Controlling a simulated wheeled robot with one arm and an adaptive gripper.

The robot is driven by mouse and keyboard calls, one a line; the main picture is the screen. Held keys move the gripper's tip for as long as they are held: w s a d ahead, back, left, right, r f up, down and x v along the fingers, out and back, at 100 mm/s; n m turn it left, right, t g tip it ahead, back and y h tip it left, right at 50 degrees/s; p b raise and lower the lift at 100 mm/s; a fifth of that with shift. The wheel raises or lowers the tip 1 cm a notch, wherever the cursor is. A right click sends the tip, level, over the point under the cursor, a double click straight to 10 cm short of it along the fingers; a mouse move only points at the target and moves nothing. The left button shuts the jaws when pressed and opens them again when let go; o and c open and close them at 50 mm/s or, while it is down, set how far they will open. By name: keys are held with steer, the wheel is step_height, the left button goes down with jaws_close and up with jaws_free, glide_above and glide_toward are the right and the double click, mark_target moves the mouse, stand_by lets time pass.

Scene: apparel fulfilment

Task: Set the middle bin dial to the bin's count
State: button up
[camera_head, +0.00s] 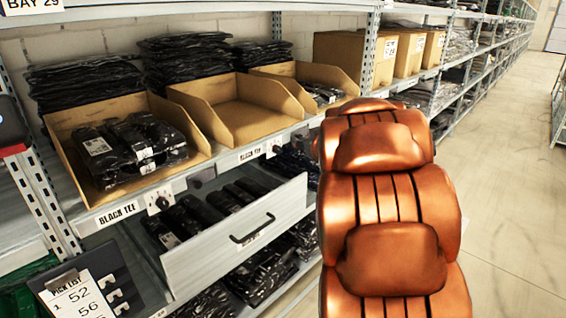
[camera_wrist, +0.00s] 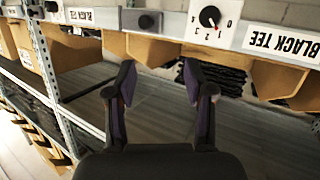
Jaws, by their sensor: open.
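The middle bin (camera_head: 235,110) is a brown cardboard tray with no packs visible inside. Its dial (camera_head: 272,148) sits on the shelf edge right of a BLACK TEE label (camera_head: 250,155). The wrist view is upside down. A round black dial (camera_wrist: 210,17) with a white mark and small digits sits at its top, beside a BLACK TEE label (camera_wrist: 282,45); it appears to be the middle dial, its setting unclear. My gripper (camera_wrist: 158,72) is open and empty, with the dial beyond its right finger. My arm hides the gripper in the head view.
The left bin (camera_head: 65,130) holds several black packs and has its own dial (camera_head: 158,201). The right bin (camera_head: 300,70) holds some packs. A drawer (camera_head: 240,245) stands open below, jutting toward me. A pick list (camera_head: 78,298) is at lower left. The aisle floor (camera_head: 515,220) is clear.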

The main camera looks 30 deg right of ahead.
mark_target(280, 150)
steer(key=shift+a+f+n+t+y+b, duration=0.75)
steer(key=shift+f+n+t+y+b, duration=1.15)
steer(key=shift+f+y, duration=1.7)
steer(key=shift+m+g+y, duration=0.3)
steer(key=shift+g+y, duration=0.1)
steer(key=shift+y, duration=0.1)
steer(key=shift+r+b+x, duration=0.2)
steer(key=shift+x, duration=1)
steer(key=shift+r+b+x, duration=0.15)
steer(key=shift+b+x, duration=0.05)
steer(key=shift+x, duration=1)
steer(key=shift+r+b+x, duration=0.2)
steer(key=shift+x, duration=1)
steer(key=shift+c, duration=0.2)
jaws_close()
